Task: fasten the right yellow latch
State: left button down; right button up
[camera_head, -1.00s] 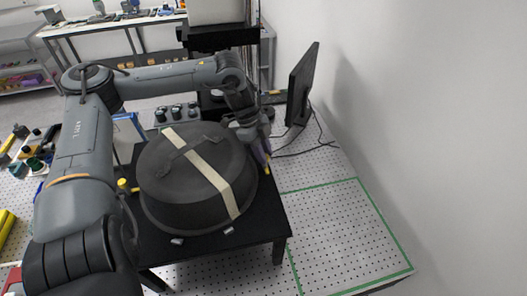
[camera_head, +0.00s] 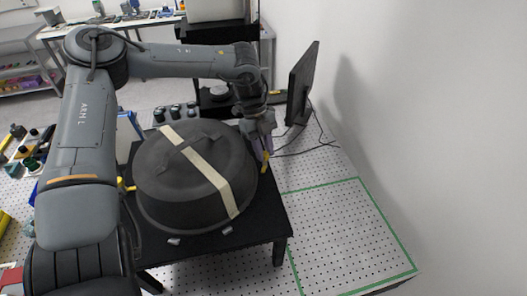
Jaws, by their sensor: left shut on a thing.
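A large round black case (camera_head: 172,185) with a cream strip (camera_head: 200,165) across its lid sits on a low black table (camera_head: 262,222). The right yellow latch (camera_head: 265,165) shows as a small yellow piece at the case's right edge. My left gripper (camera_head: 264,154) reaches over the case from behind, pointing down beside that edge, and is shut on the right yellow latch. The fingers partly hide the latch, so its exact angle is unclear. Another yellow latch (camera_head: 124,185) shows at the case's left side. My right gripper is not in view.
A dark monitor (camera_head: 302,84) with loose cables stands right of the gripper, near the white wall. A green-outlined area (camera_head: 350,230) of the perforated surface at the right is empty. Several dark knobs (camera_head: 175,112) stand behind the case.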

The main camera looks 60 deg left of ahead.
pick_arm(q)
jog(key=m+g, duration=0.1)
jog(key=m, duration=0.2)
jog(key=m+g, duration=0.1)
jog(key=m, duration=0.1)
jog(key=shift+w+m+y, duration=0.1)
jog(key=shift+m+y, duration=0.2)
jog(key=m+p, duration=0.1)
jog(key=m, duration=0.1)
jog(key=m+g+y, duration=0.1)
jog(key=m, duration=0.2)
jog(key=shift+w+d+g+p, duration=0.1)
jog(key=shift+w+g+p, duration=0.05)
jog(key=shift+g+p, duration=0.2)
jog(key=shift+m+g+y, duration=0.25)
jog(key=shift+m+y, duration=0.15)
jog(key=shift+m, duration=0.8)
jog(key=c, duration=0.9)
grip_release()
jog(key=shift+c, duration=0.2)
